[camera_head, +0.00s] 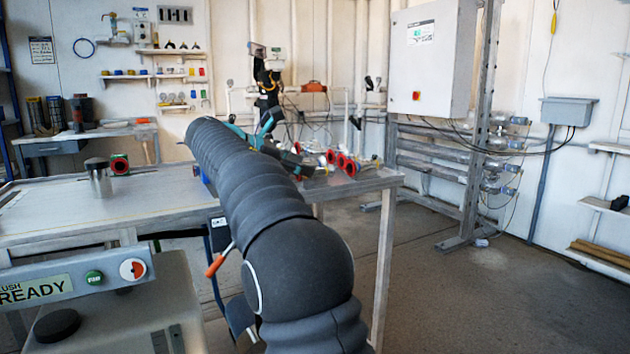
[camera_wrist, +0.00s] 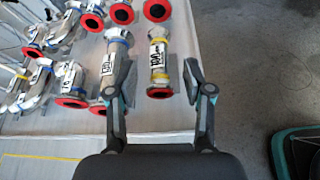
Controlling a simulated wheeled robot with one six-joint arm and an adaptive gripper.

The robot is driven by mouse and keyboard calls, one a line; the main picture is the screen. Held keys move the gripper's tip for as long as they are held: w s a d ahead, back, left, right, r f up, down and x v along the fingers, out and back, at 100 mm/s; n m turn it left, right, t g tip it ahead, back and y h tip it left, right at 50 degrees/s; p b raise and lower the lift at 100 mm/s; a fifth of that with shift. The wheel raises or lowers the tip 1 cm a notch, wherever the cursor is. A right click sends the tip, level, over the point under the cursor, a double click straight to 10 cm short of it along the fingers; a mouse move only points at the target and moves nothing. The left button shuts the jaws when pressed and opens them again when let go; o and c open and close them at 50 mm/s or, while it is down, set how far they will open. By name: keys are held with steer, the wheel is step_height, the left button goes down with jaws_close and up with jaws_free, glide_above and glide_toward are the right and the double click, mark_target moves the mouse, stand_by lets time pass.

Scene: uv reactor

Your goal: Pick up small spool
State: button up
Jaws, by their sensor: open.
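My gripper (camera_wrist: 160,78) is open and empty, with one finger on each side of this spool's near end. I cannot tell its height above the spool. A longer spool with a blue band (camera_wrist: 116,52) lies just left, partly behind the left finger. In the head view, red-flanged pieces (camera_head: 352,167) sit at the table's right end, and my gripper (camera_head: 268,126) is partly hidden by my arm.
Several more red-flanged pipe pieces (camera_wrist: 68,80) crowd the table to the left. The table (camera_head: 60,222) ends just right of the yellow-banded spool, with open floor (camera_wrist: 245,60) beyond. A metal cylinder (camera_head: 98,178) stands on the table's left part. A white cabinet rack (camera_head: 432,60) stands behind.

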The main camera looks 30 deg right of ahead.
mark_target(317, 173)
steer(key=shift+f+b+x, duration=0.15)
steer(key=shift+b+x, duration=0.25)
steer(key=shift+x, duration=1.1)
steer(key=shift+f+b+x, duration=0.2)
steer(key=shift+b+x, duration=0.2)
steer(key=shift+x, duration=1.05)
steer(key=shift+w+a, duration=0.15)
jaws_close()
